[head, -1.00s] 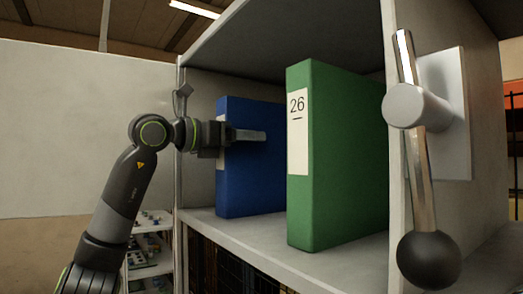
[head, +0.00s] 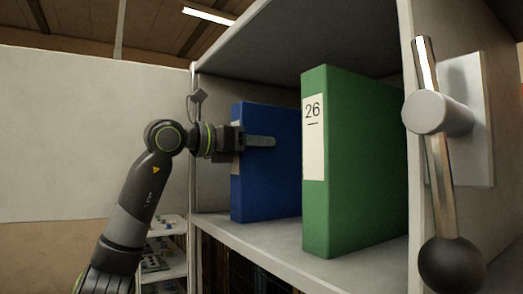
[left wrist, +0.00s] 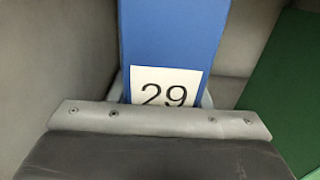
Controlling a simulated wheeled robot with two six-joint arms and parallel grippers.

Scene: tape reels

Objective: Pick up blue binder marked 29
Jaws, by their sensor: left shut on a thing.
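The blue binder (head: 268,180) stands upright on the shelf, left of the green binder. In the left wrist view the blue binder (left wrist: 172,35) shows its spine with a white label (left wrist: 166,86) marked 29. My left gripper (head: 260,142) is shut on the blue binder, with one finger lying along its right side. In the left wrist view the gripper body (left wrist: 160,120) covers the lower part of the spine. In the head view the gripper hides most of the label. My right gripper is not in view.
A green binder (head: 355,170) marked 26 stands to the right, with a gap between. The shelf board (head: 280,245) is bare in front. A metal handle with a black knob (head: 452,264) juts out at the right. The shelf's side wall (head: 212,150) is close on the left.

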